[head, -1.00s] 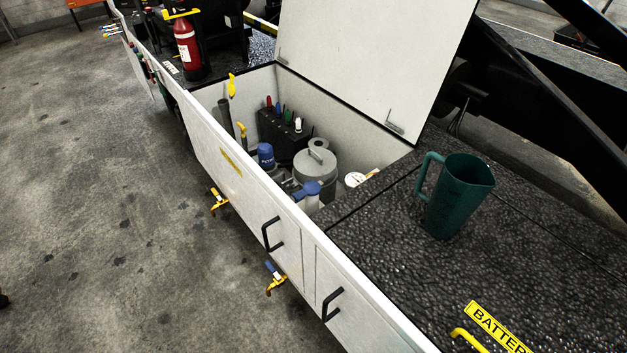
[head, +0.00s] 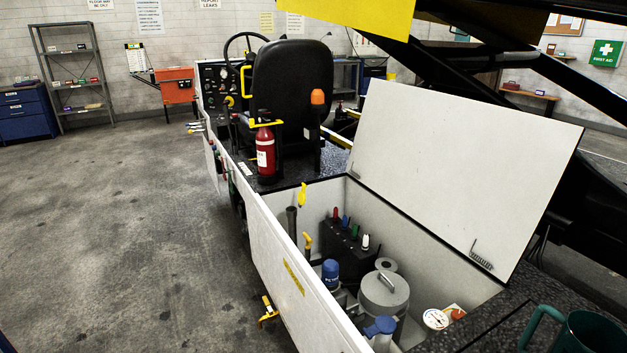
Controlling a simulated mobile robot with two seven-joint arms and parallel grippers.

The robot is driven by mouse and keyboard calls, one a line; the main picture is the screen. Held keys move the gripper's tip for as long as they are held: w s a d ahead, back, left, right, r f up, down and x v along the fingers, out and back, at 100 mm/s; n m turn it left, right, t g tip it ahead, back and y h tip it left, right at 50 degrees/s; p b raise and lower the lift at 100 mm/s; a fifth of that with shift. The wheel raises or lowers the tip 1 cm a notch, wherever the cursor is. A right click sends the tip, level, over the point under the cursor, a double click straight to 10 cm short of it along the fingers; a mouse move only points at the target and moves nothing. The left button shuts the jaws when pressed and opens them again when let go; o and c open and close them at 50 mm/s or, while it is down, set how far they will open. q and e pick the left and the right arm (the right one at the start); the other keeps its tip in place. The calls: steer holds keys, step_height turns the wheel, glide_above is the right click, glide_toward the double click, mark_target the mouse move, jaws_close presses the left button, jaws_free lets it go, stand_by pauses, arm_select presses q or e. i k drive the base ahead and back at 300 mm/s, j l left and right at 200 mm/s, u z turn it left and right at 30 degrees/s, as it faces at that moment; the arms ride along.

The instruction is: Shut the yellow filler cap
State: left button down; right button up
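The open compartment holds a dark filler pipe (head: 291,223) standing upright near its left wall. A yellow cap (head: 302,194) stands up above and beside the pipe's top, tipped up rather than lying over it; the hinge is too small to make out. A second yellow piece, like a handle (head: 307,241), sits lower and nearer, by the same wall. Neither of my grippers is in view.
The compartment's white lid (head: 460,165) stands raised. Inside are a blue-topped filter (head: 330,274), a grey tank (head: 384,296), a black block with coloured plugs (head: 345,250) and a gauge (head: 435,319). A green jug (head: 585,332) stands at lower right. Floor at left is clear.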

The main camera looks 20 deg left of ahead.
mark_target(300, 196)
steer(key=i+j+z, duration=0.1)
steer(key=j, duration=0.25)
steer(key=i+j+z, duration=0.15)
steer(key=j, duration=0.25)
steer(key=i+j+z, duration=0.1)
steer(key=j, duration=0.25)
steer(key=i+j+z, duration=0.1)
steer(key=i+j, duration=0.15)
steer(key=j, duration=0.2)
steer(key=i+j+z, duration=0.1)
steer(key=j, duration=0.3)
